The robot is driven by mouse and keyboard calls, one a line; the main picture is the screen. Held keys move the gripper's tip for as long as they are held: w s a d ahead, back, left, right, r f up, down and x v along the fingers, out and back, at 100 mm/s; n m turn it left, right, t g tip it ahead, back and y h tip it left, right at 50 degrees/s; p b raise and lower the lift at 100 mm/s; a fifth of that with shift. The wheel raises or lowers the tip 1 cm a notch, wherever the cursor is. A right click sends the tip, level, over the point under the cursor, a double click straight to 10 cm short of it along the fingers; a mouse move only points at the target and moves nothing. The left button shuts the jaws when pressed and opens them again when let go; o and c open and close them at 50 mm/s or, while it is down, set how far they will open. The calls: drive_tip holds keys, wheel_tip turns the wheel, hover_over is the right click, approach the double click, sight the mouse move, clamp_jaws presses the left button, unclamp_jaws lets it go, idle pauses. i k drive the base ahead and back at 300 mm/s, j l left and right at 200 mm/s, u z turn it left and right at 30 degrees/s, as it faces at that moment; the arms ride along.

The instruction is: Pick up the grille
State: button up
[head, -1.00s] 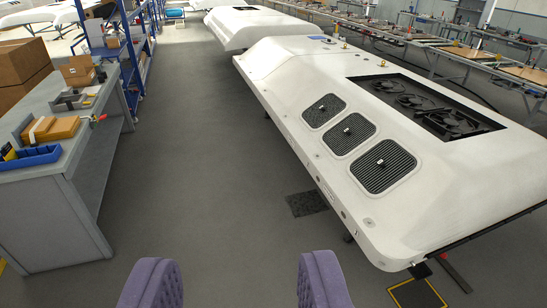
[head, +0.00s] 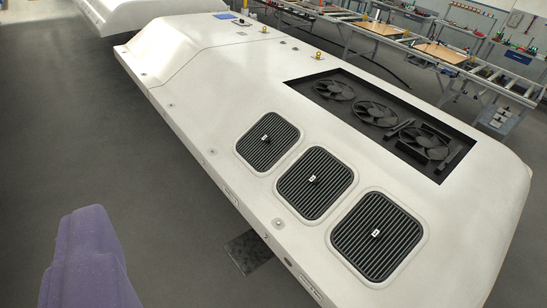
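Three dark ribbed grilles lie in a diagonal row on the sloping side of a large white housing (head: 200,125). They are the upper-left grille (head: 258,150), the middle grille (head: 300,195) and the lower-right grille (head: 392,220). Each is square with rounded corners, sits in a recess and has a small light-marked knob at its centre. The frames do not single out one grille. One purple padded finger of my gripper (head: 90,258) shows at lower left, apart from the housing and grilles. The other finger is not distinguishable. No object shows at the visible finger.
A black recess with three fans (head: 375,112) opens in the housing top behind the grilles. Another white housing (head: 130,12) stands at upper left. Benches with boards (head: 440,52) line the back. The grey floor (head: 75,130) at left is clear. A dark mat (head: 248,250) lies beside the housing.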

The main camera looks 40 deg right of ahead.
sight(316, 180)
drive_tip(key=i+z, duration=0.15)
drive_tip(key=i, duration=0.45)
drive_tip(key=i+j+z, duration=0.15)
drive_tip(key=i, duration=0.45)
drive_tip(key=i+l+z, duration=0.15)
drive_tip(key=i+z, duration=0.6)
drive_tip(key=z, duration=0.25)
drive_tip(key=i+j+z, duration=0.15)
drive_tip(key=i+z, duration=0.65)
